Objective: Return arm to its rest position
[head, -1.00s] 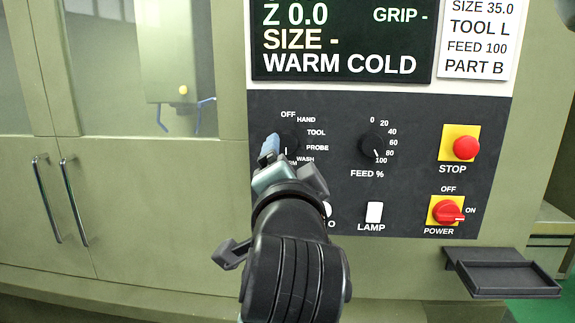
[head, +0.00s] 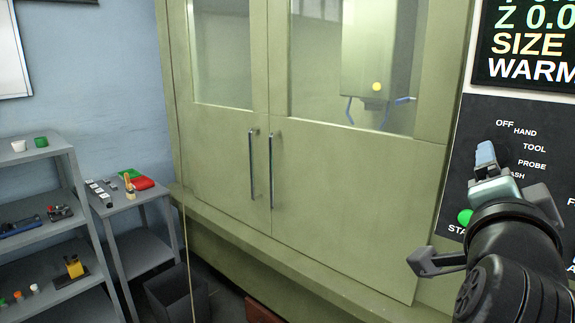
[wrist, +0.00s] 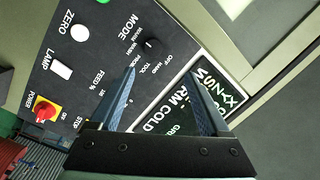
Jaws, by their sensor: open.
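My gripper (head: 486,158) is at the right of the head view, raised in front of the dark control panel (head: 470,112) and covering most of the mode dial there. In the wrist view my gripper (wrist: 160,82) has its two blue-grey fingers apart with nothing between them. That view shows the panel tilted, with the mode knob (wrist: 152,46) just beyond the fingertips and apart from them in the picture. Whether a finger touches the panel cannot be told.
A green machine with door handles (head: 252,165) fills the middle. A grey shelf (head: 35,155) and a small side table (head: 140,198) with items stand at left, with a dark bin (head: 175,295) below. The red power switch (wrist: 45,112) shows in the wrist view.

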